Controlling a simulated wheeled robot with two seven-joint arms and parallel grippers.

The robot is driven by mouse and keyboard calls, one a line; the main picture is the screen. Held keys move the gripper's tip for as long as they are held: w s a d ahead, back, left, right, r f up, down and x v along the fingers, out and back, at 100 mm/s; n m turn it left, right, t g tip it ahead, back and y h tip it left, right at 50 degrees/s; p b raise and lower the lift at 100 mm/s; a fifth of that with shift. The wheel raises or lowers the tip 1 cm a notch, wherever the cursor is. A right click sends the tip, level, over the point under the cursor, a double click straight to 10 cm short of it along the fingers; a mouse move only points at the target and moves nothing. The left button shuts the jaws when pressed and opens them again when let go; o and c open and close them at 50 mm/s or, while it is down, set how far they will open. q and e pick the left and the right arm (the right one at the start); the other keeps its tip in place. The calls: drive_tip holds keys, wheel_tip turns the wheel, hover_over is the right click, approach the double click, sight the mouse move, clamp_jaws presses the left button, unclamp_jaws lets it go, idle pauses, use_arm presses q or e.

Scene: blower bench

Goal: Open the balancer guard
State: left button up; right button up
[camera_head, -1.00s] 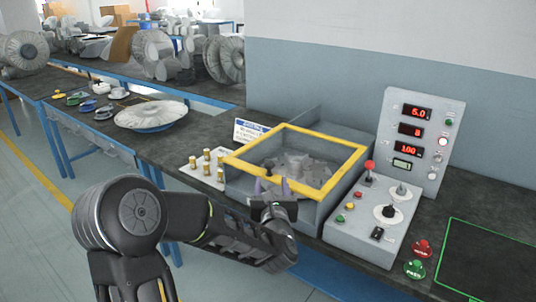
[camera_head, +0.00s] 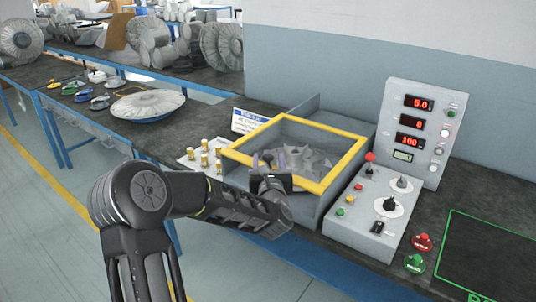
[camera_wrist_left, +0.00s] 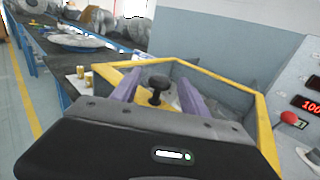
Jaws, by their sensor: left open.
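The balancer guard (camera_head: 341,173) is a clear box lid with a yellow frame on the grey balancer, and it is down. A grey finned rotor (camera_head: 306,158) shows inside through it. The guard's yellow frame also shows in the left wrist view (camera_wrist_left: 266,125). A dark round knob (camera_wrist_left: 158,82) stands on its front edge. My left gripper (camera_head: 268,160) is at the guard's front edge with its purple fingers open. In the left wrist view the fingers (camera_wrist_left: 160,92) stand on either side of the knob, apart from it. My right gripper is not in view.
A control box (camera_head: 368,213) with a red-topped lever and a display panel (camera_head: 418,130) stand right of the balancer. Brass weights (camera_head: 205,160) sit on a plate at its left. A white sign (camera_head: 247,122) stands behind them. Red and green buttons (camera_head: 418,253) are at right.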

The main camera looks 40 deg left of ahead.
use_arm(q)
drive_tip(key=shift+x, duration=1.15)
drive_tip(key=shift+c, duration=0.2)
clamp_jaws()
idle(0.4)
